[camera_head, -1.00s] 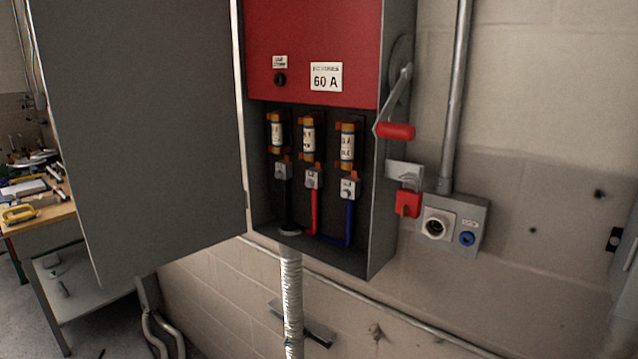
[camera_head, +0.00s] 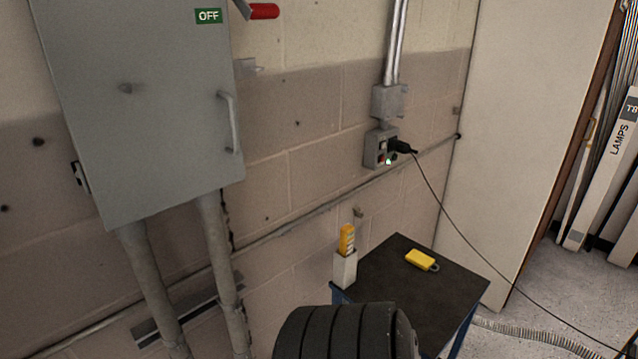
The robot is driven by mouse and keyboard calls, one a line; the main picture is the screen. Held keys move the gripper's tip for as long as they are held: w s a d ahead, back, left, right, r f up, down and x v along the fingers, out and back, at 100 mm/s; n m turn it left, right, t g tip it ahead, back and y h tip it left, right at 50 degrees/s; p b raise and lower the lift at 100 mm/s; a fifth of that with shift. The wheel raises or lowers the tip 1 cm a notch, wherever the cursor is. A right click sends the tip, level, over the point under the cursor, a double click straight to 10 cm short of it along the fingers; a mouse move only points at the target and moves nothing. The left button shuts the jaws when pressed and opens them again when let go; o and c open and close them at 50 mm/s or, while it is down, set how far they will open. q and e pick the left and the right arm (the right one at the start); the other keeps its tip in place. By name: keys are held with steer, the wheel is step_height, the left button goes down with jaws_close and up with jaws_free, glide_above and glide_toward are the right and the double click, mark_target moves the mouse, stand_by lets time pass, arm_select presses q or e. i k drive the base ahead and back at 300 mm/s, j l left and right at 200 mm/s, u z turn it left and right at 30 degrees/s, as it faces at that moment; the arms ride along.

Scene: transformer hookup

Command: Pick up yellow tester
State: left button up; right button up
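A yellow, upright device (camera_head: 347,240) stands in a small white holder (camera_head: 345,269) at the left corner of a dark-topped table. A second yellow item (camera_head: 421,260), flat with a dark ring at one end, lies on the tabletop to its right. I cannot tell for sure which of the two is the tester. No gripper fingers show in the head view, so neither gripper can be seen.
The small table (camera_head: 450,281) stands by the wall, its top mostly bare. A grey cabinet (camera_head: 135,110) marked OFF is closed at the left. A black cable (camera_head: 460,230) runs from a wall outlet (camera_head: 379,148) down to the right.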

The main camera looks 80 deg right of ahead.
mark_target(347, 233)
steer(key=z, duration=2.7)
